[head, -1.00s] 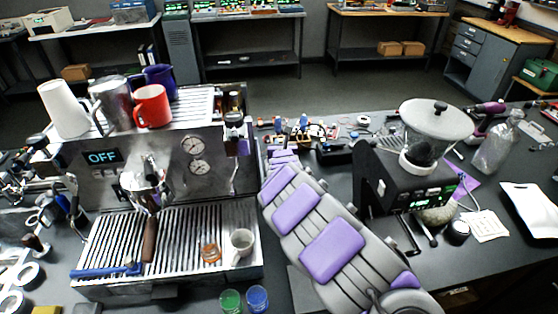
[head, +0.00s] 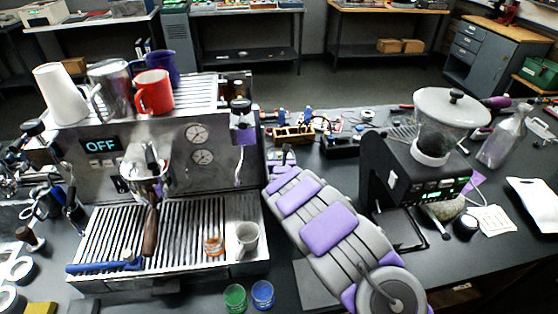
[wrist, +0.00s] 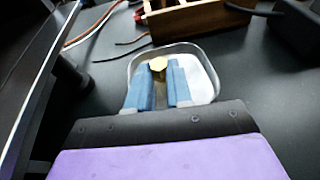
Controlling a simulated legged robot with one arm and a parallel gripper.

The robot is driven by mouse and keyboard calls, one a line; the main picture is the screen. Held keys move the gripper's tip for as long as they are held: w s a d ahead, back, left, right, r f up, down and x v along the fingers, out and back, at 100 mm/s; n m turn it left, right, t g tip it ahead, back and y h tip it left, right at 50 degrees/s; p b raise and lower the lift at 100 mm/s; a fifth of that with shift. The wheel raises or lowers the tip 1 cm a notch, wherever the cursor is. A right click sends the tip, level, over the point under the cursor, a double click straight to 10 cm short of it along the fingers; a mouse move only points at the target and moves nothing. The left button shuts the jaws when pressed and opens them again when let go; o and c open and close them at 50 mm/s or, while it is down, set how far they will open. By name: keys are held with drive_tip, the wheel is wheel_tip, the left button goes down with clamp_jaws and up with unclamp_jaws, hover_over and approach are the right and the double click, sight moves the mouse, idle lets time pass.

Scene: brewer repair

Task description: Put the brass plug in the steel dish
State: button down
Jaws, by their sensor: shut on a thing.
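In the wrist view my gripper (wrist: 158,88) points at the steel dish (wrist: 206,70), a shallow silvery tray with rounded corners on the dark bench. The blue fingers are shut on the brass plug (wrist: 158,64), whose round gold head shows at the fingertips. The plug appears over the inside of the dish; I cannot tell whether it touches the bottom. In the head view my purple and grey arm reaches past the right side of the espresso machine (head: 200,140). The plug and dish cannot be made out there.
A wooden box (wrist: 195,18) and loose cables lie just beyond the dish. The dark machine side (wrist: 30,70) stands close on the left in the wrist view. A grinder (head: 425,165) stands right of my arm. Bare bench (wrist: 260,80) lies right of the dish.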

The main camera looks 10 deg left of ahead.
drive_tip(key=shift+d, duration=0.2)
drive_tip(key=c, duration=1.2)
unclamp_jaws()
drive_tip(key=shift+d+r, duration=0.1)
drive_tip(key=shift+d, duration=0.45)
drive_tip(key=shift+o, duration=0.9)
drive_tip(key=shift+s+a, duration=0.1)
drive_tip(key=shift+a, duration=0.45)
drive_tip(key=shift+s, duration=0.25)
drive_tip(key=v, duration=0.2)
drive_tip(key=p+v, duration=0.1)
drive_tip(key=v, duration=0.1)
drive_tip(key=d+p+v, duration=0.1)
drive_tip(key=v, duration=0.1)
drive_tip(key=shift+w+d+r, duration=0.1)
drive_tip(key=shift+w+r, duration=0.05)
drive_tip(key=shift+r, duration=0.2)
drive_tip(key=v, duration=0.1)
drive_tip(key=p+v, duration=0.2)
drive_tip(key=v, duration=0.1)
drive_tip(key=shift+a+f, duration=0.2)
drive_tip(key=shift+a, duration=0.2)
drive_tip(key=shift+v, duration=0.8)
drive_tip(key=shift+d, duration=0.15)
